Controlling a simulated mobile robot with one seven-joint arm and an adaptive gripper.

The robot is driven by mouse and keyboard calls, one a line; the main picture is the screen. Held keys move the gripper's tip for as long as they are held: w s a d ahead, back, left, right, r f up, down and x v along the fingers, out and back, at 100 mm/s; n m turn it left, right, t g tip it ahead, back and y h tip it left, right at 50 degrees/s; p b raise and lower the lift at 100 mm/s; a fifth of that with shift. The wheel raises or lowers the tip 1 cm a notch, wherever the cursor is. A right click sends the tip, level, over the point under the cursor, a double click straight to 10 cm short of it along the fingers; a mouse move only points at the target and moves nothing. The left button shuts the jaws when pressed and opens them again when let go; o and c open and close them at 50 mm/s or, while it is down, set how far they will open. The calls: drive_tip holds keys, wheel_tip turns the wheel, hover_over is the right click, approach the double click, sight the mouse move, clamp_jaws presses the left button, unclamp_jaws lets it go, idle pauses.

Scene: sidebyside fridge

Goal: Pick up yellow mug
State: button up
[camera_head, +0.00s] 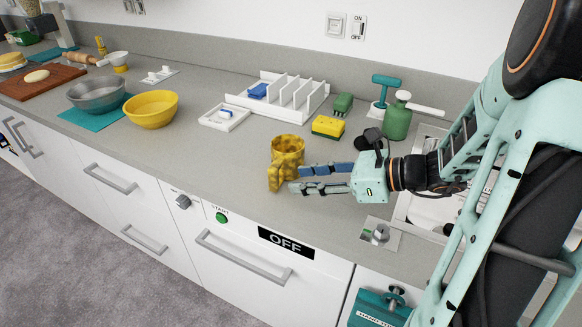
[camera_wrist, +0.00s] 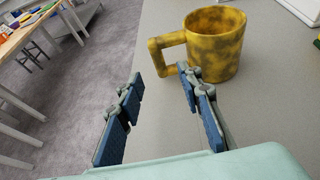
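The yellow mug (camera_head: 289,152), mottled with dark patches, stands upright on the grey counter near its front edge. In the wrist view the mug (camera_wrist: 222,45) is at the upper right, with its square handle (camera_wrist: 165,52) pointing left. My gripper (camera_head: 296,179) is open and empty, low over the counter, just right of the mug in the head view. In the wrist view the gripper (camera_wrist: 160,75) has its right finger close to the mug and below the handle; I cannot tell whether it touches. The left finger is over the counter's front edge.
A yellow sponge (camera_head: 328,126), a green bottle (camera_head: 397,118) and a white rack (camera_head: 285,92) stand behind. A yellow bowl (camera_head: 151,108) is farther left. The counter (camera_head: 215,150) left of the mug is clear. White drawers are below the front edge.

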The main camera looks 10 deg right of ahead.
sight(278, 181)
drive_tip(key=b+x, duration=0.1)
drive_tip(key=x, duration=0.7)
drive_tip(key=shift+a+f, duration=0.15)
drive_tip(key=shift+a, duration=0.15)
clamp_jaws()
drive_tip(key=shift+w, duration=0.1)
